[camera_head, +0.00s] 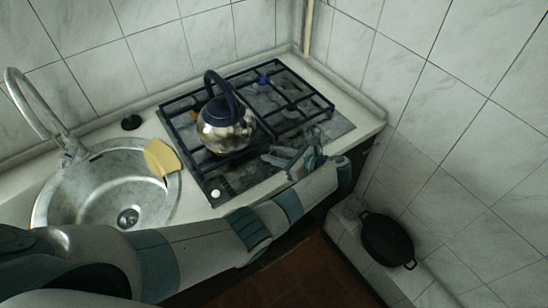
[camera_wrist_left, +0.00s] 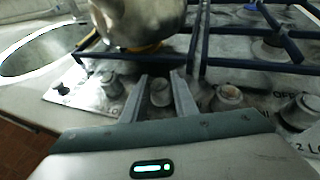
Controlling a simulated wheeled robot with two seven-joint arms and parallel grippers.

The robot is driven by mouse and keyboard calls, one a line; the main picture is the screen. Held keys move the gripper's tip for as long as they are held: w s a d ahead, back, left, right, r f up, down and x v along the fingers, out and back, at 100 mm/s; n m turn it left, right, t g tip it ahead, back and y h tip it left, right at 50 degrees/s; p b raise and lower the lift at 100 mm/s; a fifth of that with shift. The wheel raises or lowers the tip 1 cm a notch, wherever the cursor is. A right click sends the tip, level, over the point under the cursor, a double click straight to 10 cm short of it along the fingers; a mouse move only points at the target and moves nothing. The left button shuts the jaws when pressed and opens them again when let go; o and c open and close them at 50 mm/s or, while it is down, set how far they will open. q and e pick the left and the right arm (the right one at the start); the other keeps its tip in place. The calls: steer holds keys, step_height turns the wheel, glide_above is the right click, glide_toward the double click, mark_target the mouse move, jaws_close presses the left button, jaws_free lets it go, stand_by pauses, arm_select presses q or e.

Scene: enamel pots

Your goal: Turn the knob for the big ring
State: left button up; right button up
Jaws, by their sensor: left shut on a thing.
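Other knobs stand in the same row: one to the left (camera_wrist_left: 110,83), one to the right (camera_wrist_left: 228,97) and one at the far right (camera_wrist_left: 300,111). In the head view my gripper and arm hide most of the row. My right gripper is not in view.
A steel kettle (camera_head: 222,138) with a dark blue handle stands on the grate close behind the knobs. A sink (camera_head: 95,190) with a yellow cloth (camera_head: 161,158) is on the left. A black pot (camera_head: 387,240) sits low at the right.

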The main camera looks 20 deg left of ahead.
arm_select(q)
steer(key=shift+n+g, duration=0.4)
steer(key=o, duration=1.1)
steer(key=shift+c, duration=0.2)
